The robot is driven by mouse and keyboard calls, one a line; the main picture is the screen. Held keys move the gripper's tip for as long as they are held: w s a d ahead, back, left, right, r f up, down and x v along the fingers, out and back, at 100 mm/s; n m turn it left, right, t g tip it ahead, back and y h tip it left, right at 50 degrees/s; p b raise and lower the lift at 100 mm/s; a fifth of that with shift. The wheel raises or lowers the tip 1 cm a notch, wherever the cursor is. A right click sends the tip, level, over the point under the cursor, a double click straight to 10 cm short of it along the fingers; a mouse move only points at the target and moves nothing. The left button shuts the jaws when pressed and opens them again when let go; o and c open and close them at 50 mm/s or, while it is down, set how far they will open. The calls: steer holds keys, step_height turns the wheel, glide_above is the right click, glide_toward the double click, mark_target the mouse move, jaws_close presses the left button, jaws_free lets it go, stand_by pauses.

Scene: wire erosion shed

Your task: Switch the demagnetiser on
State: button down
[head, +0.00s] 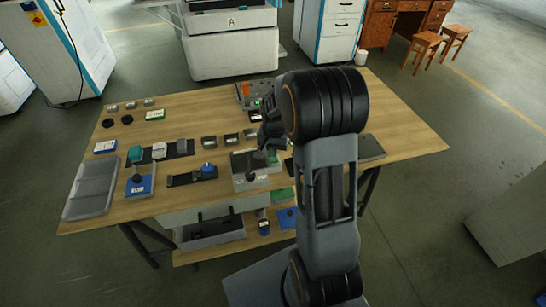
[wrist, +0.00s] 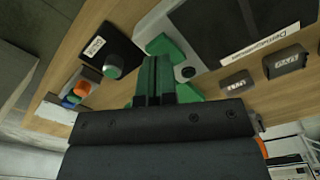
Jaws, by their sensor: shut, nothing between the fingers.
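The demagnetiser (wrist: 215,32) is a dark-topped block with a white name label in the wrist view. In the head view, a grey block with a dark top (head: 244,162), which looks like the same demagnetiser, lies on the bench just left of my gripper. I cannot tell whether the fingers touch anything. The arm hides part of this area in the head view.
Small labelled dark blocks (wrist: 287,60) stand near the demagnetiser. A black labelled box (wrist: 98,45) is at upper left in the wrist view. A grey tray (head: 92,188) lies at the bench's left end. The wooden bench (head: 405,130) is mostly bare at right.

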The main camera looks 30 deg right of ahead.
steer(key=shift+f+b, duration=0.9)
steer(key=shift+f, duration=0.4)
stand_by(0.4)
steer(key=shift+r, duration=0.15)
steer(key=shift+r+p, duration=2.7)
steer(key=shift+r, duration=0.7)
